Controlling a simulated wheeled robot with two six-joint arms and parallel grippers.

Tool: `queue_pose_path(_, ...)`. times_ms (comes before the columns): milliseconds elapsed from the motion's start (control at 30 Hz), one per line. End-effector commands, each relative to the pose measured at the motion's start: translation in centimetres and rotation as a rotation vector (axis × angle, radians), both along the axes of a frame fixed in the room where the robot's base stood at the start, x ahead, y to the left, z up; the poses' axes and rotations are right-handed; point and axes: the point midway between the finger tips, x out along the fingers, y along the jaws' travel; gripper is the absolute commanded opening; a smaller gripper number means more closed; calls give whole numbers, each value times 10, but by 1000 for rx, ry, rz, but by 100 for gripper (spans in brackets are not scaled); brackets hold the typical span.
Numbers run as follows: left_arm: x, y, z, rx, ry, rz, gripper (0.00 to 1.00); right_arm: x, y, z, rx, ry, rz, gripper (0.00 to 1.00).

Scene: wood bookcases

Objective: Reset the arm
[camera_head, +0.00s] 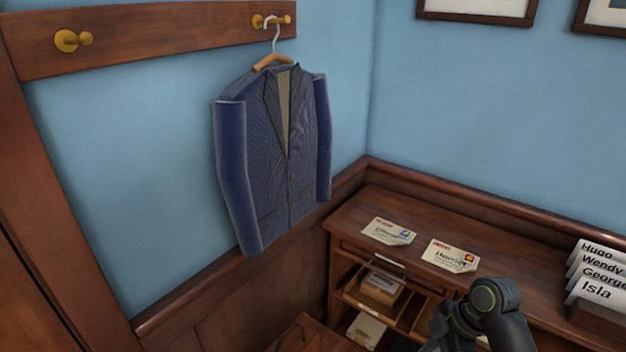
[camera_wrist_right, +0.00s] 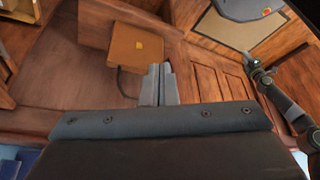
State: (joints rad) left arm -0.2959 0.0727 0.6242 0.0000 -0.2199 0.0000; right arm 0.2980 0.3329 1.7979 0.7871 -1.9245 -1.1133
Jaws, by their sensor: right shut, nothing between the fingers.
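My right gripper (camera_wrist_right: 158,85) shows in the right wrist view with its two grey fingers together and nothing between them. It points over a brown wooden surface, near a tan box-like thing (camera_wrist_right: 135,55). In the head view only dark links of one of my arms (camera_head: 485,305) show at the bottom right, in front of the wooden cabinet; no gripper shows there. Another jointed grey arm (camera_wrist_right: 285,100), which looks like my left one, shows at the right of the wrist view. Its end (camera_wrist_right: 250,62) is too small to tell open from shut.
A blue suit jacket (camera_head: 290,180) hangs from a brass peg (camera_head: 270,21) on the wooden rail. Two envelopes (camera_head: 389,232) (camera_head: 450,256) lie on the cabinet top (camera_head: 375,205). Name cards (camera_head: 597,280) stand at its right. Boxes (camera_head: 381,287) sit in the compartments below.

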Motion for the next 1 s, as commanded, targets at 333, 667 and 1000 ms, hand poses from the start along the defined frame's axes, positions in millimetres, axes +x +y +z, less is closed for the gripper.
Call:
queue_pose_path(333,-8,6,0,8,12,0,32,5,-10,-60,11,61,-252,0)
queue_pose_path(667,-2,4,0,4,4,-1,32,-17,-37,-172,-30,145,-655,0)
queue_pose_path(1000,-5,4,0,5,7,-1,32,-169,-84,-359,-206,201,-1218,0)
